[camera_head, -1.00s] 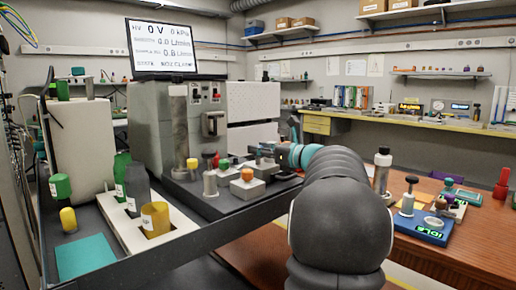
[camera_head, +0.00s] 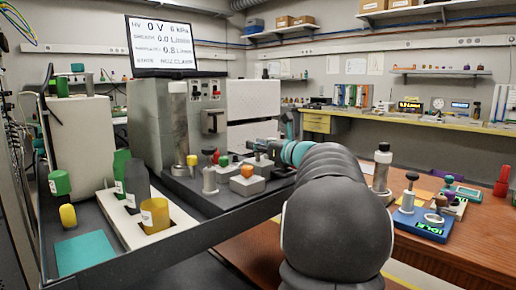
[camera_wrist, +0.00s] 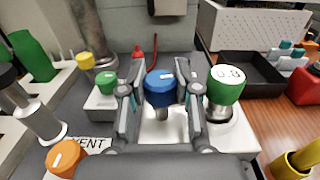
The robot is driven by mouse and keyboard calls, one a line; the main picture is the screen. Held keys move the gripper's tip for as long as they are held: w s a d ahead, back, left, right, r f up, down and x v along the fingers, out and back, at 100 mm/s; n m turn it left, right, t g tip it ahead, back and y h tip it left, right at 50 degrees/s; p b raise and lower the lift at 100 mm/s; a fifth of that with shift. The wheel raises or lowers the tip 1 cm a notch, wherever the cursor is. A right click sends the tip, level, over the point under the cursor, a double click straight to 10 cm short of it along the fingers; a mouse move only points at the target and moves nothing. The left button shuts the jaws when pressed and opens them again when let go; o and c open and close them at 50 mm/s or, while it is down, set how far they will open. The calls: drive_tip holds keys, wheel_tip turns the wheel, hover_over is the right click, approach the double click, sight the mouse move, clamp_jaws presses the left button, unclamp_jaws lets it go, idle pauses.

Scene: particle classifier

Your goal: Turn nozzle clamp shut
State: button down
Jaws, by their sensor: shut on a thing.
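A blue knob with a short white mark on top (camera_wrist: 160,84) stands on a pale block in the middle of the wrist view. It appears to be the nozzle clamp. My gripper (camera_wrist: 158,92) has one finger on each side of the knob and is shut on it. In the head view my gripper (camera_head: 262,148) is small at the far end of my dark arm, and the knob is hard to make out there. The monitor (camera_head: 161,47) shows a status line that seems to read "NOZ CLAMP".
A green-topped dial (camera_wrist: 226,82) stands close on the right, and a smaller green knob (camera_wrist: 106,80) on the left. An orange knob (camera_wrist: 67,158) sits near the VENT label. A black tray (camera_wrist: 252,78) lies at the right. A white rack (camera_head: 143,229) holds bottles.

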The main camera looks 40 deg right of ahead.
drive_tip(key=shift+m+h+b, duration=0.8)
drive_tip(key=shift+m+h, duration=0.3)
drive_tip(key=shift+h, duration=0.6)
drive_tip(key=c, duration=1.1)
unclamp_jaws()
drive_tip(key=s+a, duration=0.1)
drive_tip(key=s, duration=1.1)
